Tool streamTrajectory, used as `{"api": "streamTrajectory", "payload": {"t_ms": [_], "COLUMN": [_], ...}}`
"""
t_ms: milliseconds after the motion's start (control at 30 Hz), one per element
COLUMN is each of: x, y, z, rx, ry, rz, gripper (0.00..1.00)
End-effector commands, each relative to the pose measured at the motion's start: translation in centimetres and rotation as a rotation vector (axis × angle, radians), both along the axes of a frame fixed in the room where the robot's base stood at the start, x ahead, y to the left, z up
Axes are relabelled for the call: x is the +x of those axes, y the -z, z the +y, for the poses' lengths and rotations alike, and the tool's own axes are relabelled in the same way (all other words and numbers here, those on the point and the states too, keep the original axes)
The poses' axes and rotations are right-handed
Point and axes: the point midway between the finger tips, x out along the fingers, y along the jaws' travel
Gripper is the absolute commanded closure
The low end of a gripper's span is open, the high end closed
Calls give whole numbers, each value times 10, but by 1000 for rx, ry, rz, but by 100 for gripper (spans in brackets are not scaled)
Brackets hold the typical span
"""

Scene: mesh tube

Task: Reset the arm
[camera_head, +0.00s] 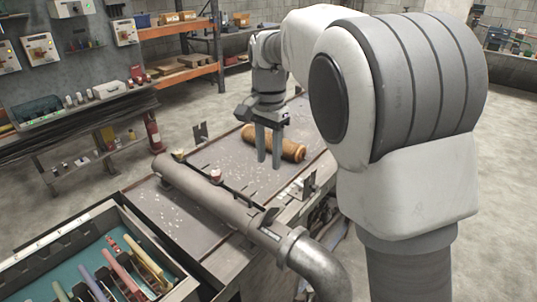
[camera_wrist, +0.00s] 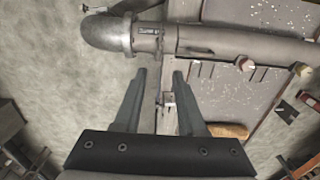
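My gripper (camera_head: 268,160) hangs from my arm with its fingers pointing down, above the worktable (camera_head: 215,165). The two fingers stand apart with nothing between them. In the wrist view my gripper (camera_wrist: 161,76) is also open and empty, over a table edge and the floor. A brown cylinder (camera_head: 291,148) lies on the table, partly behind the fingers in the head view. In the wrist view only part of the brown cylinder (camera_wrist: 228,131) shows, right of the fingers.
A thick grey pipe (camera_head: 212,200) with an elbow crosses the table in front. A tray (camera_head: 62,226) with coloured-handled tools stands at the lower left. A shelf bench (camera_head: 88,108) stands at the left wall. Open floor lies behind the table.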

Motion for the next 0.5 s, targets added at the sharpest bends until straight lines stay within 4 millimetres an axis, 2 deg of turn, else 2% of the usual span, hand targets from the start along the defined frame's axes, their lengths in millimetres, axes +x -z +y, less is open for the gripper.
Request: {"api": "streamTrajectory", "payload": {"t_ms": [167, 267, 500], "x": [-3, -13, -62], "y": [-3, -12, -41], "z": [-4, -15, -60], "rx": [6, 20, 61], "ry": [-6, -31, -162], "rz": [-7, -26, -125], "gripper": [60, 60, 60]}}
